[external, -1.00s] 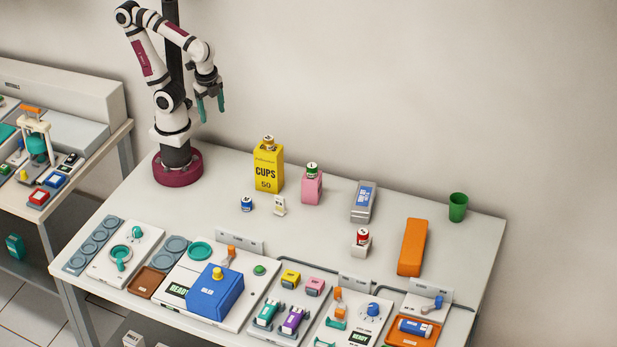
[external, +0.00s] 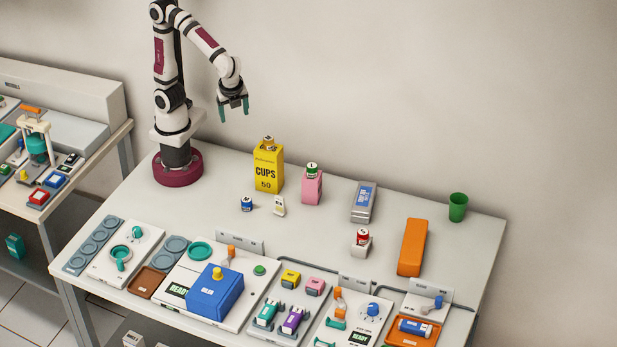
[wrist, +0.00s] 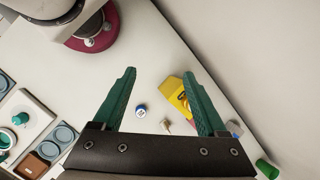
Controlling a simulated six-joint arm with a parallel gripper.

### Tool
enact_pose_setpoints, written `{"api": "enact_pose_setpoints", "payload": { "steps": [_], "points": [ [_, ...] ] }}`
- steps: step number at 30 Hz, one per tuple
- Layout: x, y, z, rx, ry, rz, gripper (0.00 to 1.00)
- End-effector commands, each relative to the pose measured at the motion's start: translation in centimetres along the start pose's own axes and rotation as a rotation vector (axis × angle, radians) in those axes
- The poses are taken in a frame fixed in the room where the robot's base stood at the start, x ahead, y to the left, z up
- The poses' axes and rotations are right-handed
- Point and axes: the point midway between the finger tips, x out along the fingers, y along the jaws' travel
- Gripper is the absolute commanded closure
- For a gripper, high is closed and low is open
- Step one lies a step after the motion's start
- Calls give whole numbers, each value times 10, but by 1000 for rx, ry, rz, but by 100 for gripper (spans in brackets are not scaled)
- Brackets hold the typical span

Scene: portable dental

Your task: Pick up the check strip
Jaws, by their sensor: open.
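A small white upright piece (external: 279,206) with dark marks stands on the table and may be the check strip; its label is too small to read. It stands just right of a small blue-and-white bottle (external: 247,204). In the wrist view it is a small pale piece (wrist: 165,124) below the gap between my fingers, near the blue-capped bottle (wrist: 140,111). My gripper (external: 234,112) is open and empty, high above the table, up and left of the piece. Its two green fingers (wrist: 159,73) stand wide apart in the wrist view.
A yellow CUPS box (external: 268,171) and a pink box (external: 312,187) stand close behind and right of the small white piece. A grey case (external: 363,204), an orange block (external: 412,247) and a green cup (external: 458,207) are farther right. Dental devices line the front edge.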

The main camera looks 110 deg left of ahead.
Motion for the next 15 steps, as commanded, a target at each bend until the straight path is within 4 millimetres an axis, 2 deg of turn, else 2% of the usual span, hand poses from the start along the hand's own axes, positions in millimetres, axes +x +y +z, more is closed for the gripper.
{"api": "enact_pose_setpoints", "payload": {
  "steps": [1,4,6,9,12,15],
  "points": [
    [-5,-10,-32,107,-86,-36,25],
    [-8,-22,-105,310,-261,-148,25],
    [-1,-17,-158,440,-378,-244,25],
    [18,2,-222,588,-517,-379,25],
    [36,24,-262,682,-610,-488,25],
    [48,36,-280,729,-659,-549,25]
  ]
}}
